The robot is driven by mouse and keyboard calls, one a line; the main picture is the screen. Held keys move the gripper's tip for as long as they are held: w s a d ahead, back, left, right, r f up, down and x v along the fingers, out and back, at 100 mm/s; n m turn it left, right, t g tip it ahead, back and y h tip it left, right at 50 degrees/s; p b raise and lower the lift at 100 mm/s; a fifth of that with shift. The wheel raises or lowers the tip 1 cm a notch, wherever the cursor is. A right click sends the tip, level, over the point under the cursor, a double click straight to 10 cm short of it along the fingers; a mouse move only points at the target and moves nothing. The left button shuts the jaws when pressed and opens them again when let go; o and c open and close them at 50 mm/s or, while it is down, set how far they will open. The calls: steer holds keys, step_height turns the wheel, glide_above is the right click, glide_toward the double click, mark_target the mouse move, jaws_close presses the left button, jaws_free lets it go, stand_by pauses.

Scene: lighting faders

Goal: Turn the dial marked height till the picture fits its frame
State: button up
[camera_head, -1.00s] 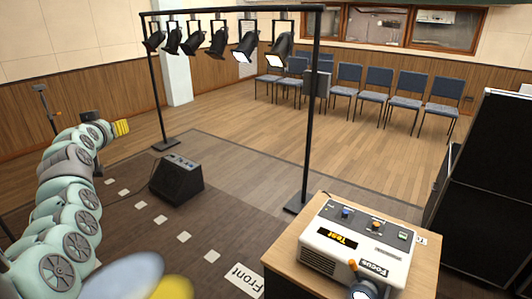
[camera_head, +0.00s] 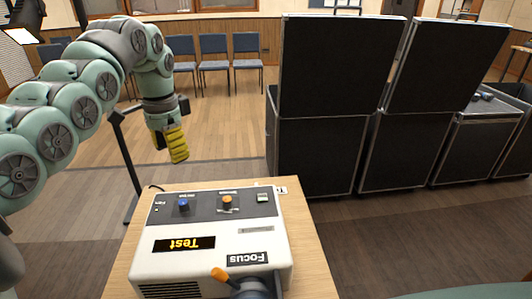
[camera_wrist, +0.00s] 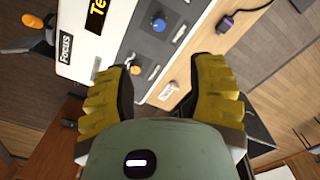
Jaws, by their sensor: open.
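A white projector (camera_head: 215,262) with a grey control panel stands on a wooden table. The small labels by the dials are too small to read, so I cannot tell which says height. My gripper (camera_head: 172,145) hangs open and empty beyond the panel's far edge, above and apart from it. In the wrist view the blue dial (camera_wrist: 159,25) and orange dial (camera_wrist: 134,69) lie beyond the yellow fingers (camera_wrist: 162,75). The projected picture is not in view.
An orange lever (camera_head: 222,275) and the lens sit at the projector's near side, by the Focus label (camera_head: 248,258). Tall black cases (camera_head: 335,110) stand behind on the right. A black stand leg (camera_head: 126,165) is left of the table (camera_head: 312,262).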

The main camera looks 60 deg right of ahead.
mark_target(182, 202)
step_height(182, 202, down, 16)
steer(key=p, duration=0.2)
steer(key=shift+s+r+p, duration=0.1)
steer(key=shift+r+p, duration=0.05)
steer(key=shift+p, duration=0.25)
steer(key=shift+a, duration=0.1)
jaws_close()
stand_by(0.5)
